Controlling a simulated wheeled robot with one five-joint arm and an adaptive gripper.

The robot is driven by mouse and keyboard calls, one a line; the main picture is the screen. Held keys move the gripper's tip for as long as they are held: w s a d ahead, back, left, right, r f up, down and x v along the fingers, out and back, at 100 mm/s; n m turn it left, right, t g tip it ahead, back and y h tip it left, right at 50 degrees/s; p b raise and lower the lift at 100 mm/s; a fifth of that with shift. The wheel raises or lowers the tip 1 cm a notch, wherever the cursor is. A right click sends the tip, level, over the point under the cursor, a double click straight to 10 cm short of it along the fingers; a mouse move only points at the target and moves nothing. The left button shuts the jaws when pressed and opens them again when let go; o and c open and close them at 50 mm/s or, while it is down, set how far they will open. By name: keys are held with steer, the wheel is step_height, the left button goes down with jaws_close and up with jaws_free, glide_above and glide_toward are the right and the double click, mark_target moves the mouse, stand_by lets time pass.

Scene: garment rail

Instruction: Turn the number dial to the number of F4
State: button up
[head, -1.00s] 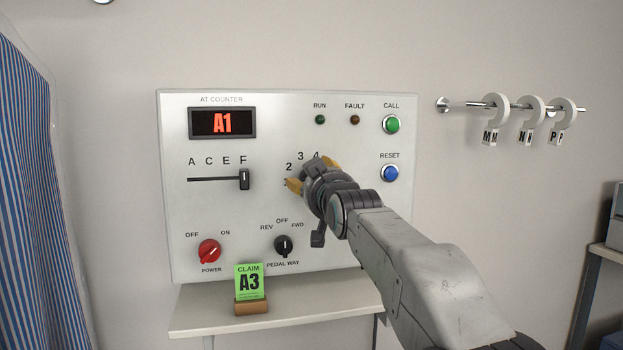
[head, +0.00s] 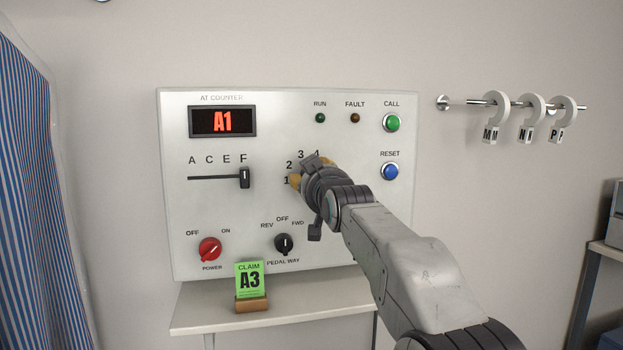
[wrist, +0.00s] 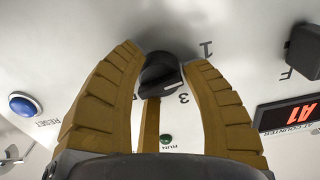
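My gripper and arm hide the dial in the head view. In the wrist view the black dial (wrist: 160,72) sits between the tips of my gripper's yellow fingers (wrist: 167,60). The fingers are spread, one on each side of the dial; I cannot tell if either touches it. The letter slider (head: 244,177) stands at F. The red display (head: 222,122) reads A1.
The claim card A3 (head: 249,280) stands on a small shelf (head: 200,318) below. A red power knob (head: 209,249), a black pedal way knob (head: 284,244), a green call button (head: 392,123) and a blue reset button (head: 390,172) surround the dial. Hooks (head: 530,118) hang at right.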

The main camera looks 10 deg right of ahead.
steer(key=c, duration=0.7)
steer(key=m, duration=0.5)
steer(key=shift+m, duration=0.4)
steer(key=m, duration=1.1)
steer(key=shift+m, duration=0.4)
steer(key=m, duration=0.6)
steer(key=o, duration=1.2)
